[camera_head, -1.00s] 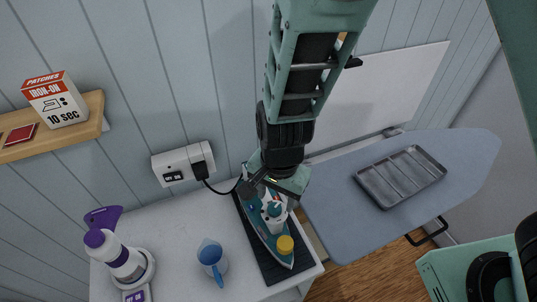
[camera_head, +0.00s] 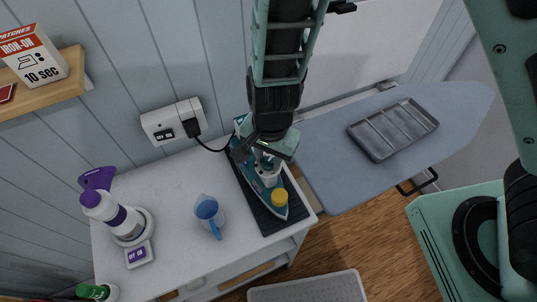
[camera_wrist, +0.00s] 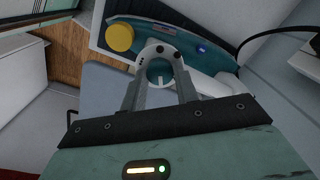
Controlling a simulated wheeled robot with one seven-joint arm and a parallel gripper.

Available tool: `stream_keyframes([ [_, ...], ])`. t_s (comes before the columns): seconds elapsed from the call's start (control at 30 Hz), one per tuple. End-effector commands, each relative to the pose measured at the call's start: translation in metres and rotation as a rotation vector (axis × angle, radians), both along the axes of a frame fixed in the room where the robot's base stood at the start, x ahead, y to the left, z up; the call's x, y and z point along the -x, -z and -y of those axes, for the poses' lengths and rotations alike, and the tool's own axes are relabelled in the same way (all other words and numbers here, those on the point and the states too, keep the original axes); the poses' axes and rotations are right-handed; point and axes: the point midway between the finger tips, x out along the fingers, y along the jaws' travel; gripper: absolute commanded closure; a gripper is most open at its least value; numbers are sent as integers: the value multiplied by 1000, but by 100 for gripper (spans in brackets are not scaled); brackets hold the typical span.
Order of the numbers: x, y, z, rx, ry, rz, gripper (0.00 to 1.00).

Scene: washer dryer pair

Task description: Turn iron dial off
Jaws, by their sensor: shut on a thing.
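My gripper (camera_head: 267,172) is over the middle of the iron. The iron body (camera_wrist: 205,35) and yellow cap (camera_wrist: 119,38) show beyond the fingers. The dial is mostly hidden by my gripper in the head view, and I cannot read its setting.
The iron's black cord runs to a wall socket (camera_head: 160,125). A grey ironing board (camera_head: 335,185) with a metal tray (camera_head: 393,129) is at right.

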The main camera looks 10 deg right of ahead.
Motion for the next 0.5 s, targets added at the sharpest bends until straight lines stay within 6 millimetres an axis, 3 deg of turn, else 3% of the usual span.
stream_keyframes([
  [0.27, 0, 0, 0, -1, -88, 0, 93],
  [0.5, -1, 0, 0, -2, -273, -1, 93],
])
